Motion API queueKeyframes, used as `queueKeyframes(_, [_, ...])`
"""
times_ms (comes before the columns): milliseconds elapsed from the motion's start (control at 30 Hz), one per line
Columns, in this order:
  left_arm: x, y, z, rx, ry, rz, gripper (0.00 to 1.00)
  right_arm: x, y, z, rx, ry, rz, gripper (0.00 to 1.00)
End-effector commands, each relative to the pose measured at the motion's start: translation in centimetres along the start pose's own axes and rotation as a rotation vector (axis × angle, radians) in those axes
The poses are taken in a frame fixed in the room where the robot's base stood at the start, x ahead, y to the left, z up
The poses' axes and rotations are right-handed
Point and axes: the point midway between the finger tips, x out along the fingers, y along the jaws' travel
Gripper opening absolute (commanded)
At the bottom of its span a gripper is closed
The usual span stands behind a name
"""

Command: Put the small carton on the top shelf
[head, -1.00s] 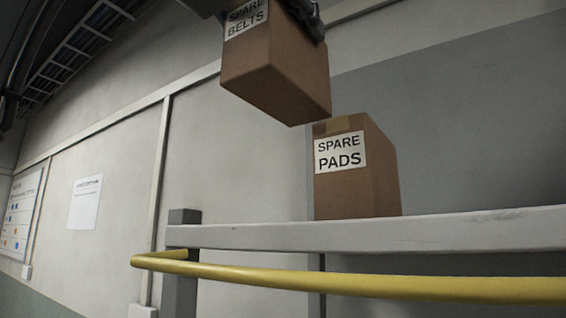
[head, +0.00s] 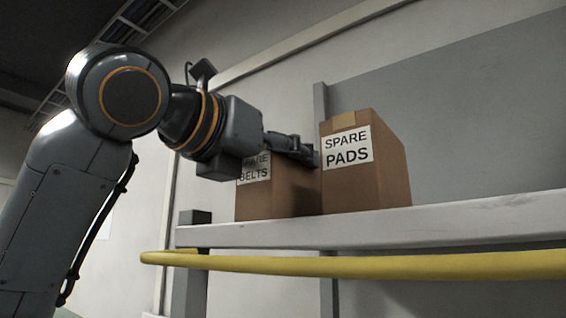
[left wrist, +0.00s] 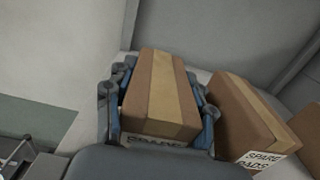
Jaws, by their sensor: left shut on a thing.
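The small carton labelled SPARE BELTS (head: 283,195) is upright at the left end of the top shelf (head: 420,230). Its base is level with the shelf board; I cannot tell whether it bears on it. My left gripper (head: 298,150) comes from the left and is shut on this carton near its top. In the left wrist view the carton (left wrist: 158,90), with a tape strip on top, sits between the two blue-sided fingers. My right gripper is not in view.
A carton labelled SPARE PADS (head: 390,180) stands just right of the held one, with a narrow gap in the left wrist view (left wrist: 238,120). Another brown carton (left wrist: 308,125) shows at that view's right edge. A yellow rail (head: 360,265) runs before the shelf.

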Motion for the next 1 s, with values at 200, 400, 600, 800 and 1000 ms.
queueKeyframes(200, [-0.1, 0.0, 0.1, 0.0, -0.002, 0.0, 0.14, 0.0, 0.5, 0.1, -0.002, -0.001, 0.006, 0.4])
queueKeyframes(400, [-0.1, 0.0, -0.2, 0.0, 0.0, 0.0, 0.7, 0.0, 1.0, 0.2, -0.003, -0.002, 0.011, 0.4])
queueKeyframes(600, [0.0, 0.0, -0.2, 0.0, 0.0, 0.0, 0.77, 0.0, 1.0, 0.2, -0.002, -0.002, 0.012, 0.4])
queueKeyframes(800, [0.0, -0.1, 0.1, 0.0, 0.0, 0.0, 0.77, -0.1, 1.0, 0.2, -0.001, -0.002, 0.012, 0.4])
queueKeyframes(1000, [-2.7, 0.0, 0.0, 0.002, -0.004, 0.001, 0.77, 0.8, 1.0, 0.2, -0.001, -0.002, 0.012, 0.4])
